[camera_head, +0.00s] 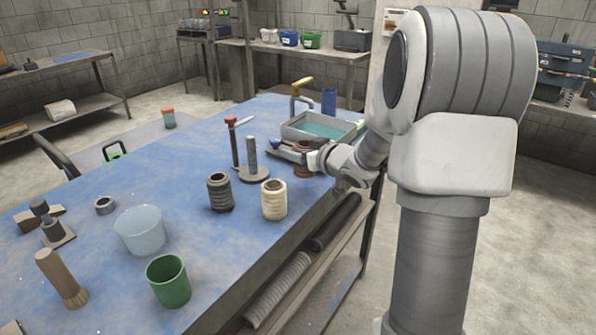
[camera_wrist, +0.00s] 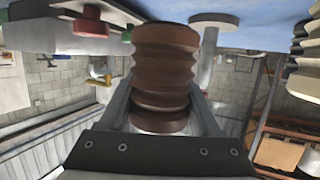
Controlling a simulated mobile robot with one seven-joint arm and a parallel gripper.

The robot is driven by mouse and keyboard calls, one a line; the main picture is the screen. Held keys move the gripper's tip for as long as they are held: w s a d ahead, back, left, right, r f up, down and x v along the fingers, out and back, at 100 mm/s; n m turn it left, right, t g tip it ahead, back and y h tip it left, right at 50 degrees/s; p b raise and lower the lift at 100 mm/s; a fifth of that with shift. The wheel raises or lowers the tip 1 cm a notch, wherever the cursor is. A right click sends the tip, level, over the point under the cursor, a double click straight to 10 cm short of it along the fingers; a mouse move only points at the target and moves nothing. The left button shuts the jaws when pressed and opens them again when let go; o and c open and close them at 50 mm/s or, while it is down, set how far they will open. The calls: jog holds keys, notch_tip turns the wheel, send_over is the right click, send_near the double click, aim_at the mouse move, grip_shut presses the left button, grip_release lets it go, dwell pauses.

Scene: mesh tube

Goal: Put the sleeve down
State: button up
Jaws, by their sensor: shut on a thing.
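A brown ribbed sleeve (camera_wrist: 165,62) is between the two fingers of my gripper (camera_wrist: 162,100) in the wrist view, with a finger against each side. The gripper is shut on it. In the head view, the brown sleeve (camera_head: 303,170) shows partly behind my gripper (camera_head: 314,158), over the right side of the blue table (camera_head: 190,165). I cannot tell whether its end touches the table. A grey post on a round base (camera_head: 251,160) stands just left of it; it also shows in the wrist view (camera_wrist: 208,45).
A black ribbed sleeve (camera_head: 220,193) and a cream ribbed sleeve (camera_head: 273,200) stand nearer the front. A grey tray (camera_head: 296,131) with teal inside is behind my gripper. A red-topped post (camera_head: 233,142), clear tumbler (camera_head: 140,232) and green cup (camera_head: 168,281) stand to the left.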

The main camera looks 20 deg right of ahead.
jog(key=shift+a+f+b, duration=0.1)
jog(key=shift+f+b, duration=0.7)
jog(key=shift+f, duration=1.2)
jog(key=shift+f, duration=0.1)
jog(key=shift+f, duration=0.15)
jog(key=o, duration=1.5)
jog(key=shift+c, duration=0.2)
jog(key=shift+r, duration=0.35)
jog(key=p+v, duration=0.2)
jog(key=v, duration=1)
